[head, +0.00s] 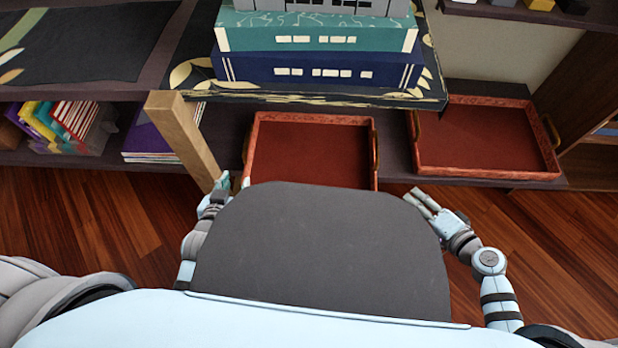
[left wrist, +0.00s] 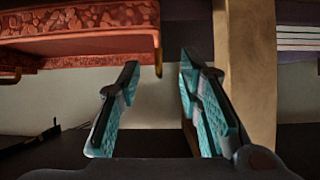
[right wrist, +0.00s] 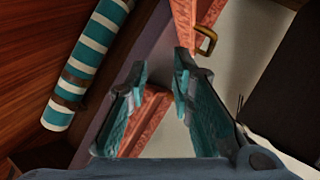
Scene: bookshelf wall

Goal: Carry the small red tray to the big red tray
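Two red trays with patterned rims and brass side handles lie on the low shelf. One red tray (head: 310,150) is at the centre, its near part hidden behind my body; the other red tray (head: 485,140) is to the right. The right one looks somewhat wider, but I cannot be sure which is the small one. My left gripper (head: 224,182) is open and empty by the centre tray's left side; a tray (left wrist: 80,45) shows beyond its fingers. My right gripper (head: 425,200) is open and empty, in front of the shelf between the trays; red tray edges (right wrist: 150,115) show beyond its fingers.
A wooden post (head: 182,135) stands close beside my left gripper. Large books (head: 320,70) are stacked on the shelf above the centre tray. More books (head: 65,125) stand at the left. Only a narrow strip of shelf separates the trays.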

